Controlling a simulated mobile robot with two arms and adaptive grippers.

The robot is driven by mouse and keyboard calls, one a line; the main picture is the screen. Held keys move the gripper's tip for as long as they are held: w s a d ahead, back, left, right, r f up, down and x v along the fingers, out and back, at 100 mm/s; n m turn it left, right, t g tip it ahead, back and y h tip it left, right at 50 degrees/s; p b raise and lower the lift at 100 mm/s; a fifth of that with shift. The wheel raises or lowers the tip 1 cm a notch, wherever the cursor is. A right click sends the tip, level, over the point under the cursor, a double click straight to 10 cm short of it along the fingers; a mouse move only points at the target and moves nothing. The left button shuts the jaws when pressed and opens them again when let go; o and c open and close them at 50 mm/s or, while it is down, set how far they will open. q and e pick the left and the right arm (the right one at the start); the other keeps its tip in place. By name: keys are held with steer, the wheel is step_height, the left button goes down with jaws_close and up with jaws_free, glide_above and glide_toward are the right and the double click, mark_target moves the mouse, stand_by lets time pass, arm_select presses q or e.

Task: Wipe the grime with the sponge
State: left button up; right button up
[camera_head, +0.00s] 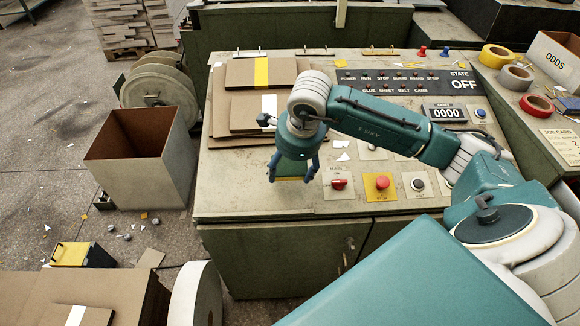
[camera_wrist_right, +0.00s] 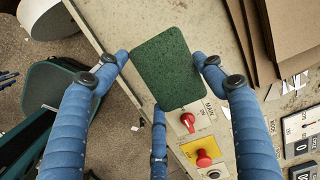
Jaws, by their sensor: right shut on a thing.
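My right gripper (camera_head: 293,177) is over the front part of the feeder's worktop (camera_head: 240,205), left of the main switch. It is shut on the sponge, which shows a thin yellow edge below the fingers in the head view. In the right wrist view the blue fingers (camera_wrist_right: 166,60) surround the sponge (camera_wrist_right: 167,70), whose dark green face is toward the camera. I cannot tell whether the sponge touches the worktop. Faint dark specks show on the worktop, but I cannot pick out a clear patch of grime. My left gripper is not in view.
Cardboard sheets (camera_head: 250,115) lie stacked behind my gripper. The red main switch (camera_head: 339,184), a red stop button (camera_head: 382,182) and a black knob (camera_head: 418,184) stand to its right. An open cardboard box (camera_head: 150,180) is on the floor at left.

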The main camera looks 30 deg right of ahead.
steer(key=shift+p+v, duration=0.65)
steer(key=shift+v, duration=0.35)
steer(key=shift+a+r, duration=0.15)
steer(key=shift+r, duration=0.4)
steer(key=shift+f, duration=0.1)
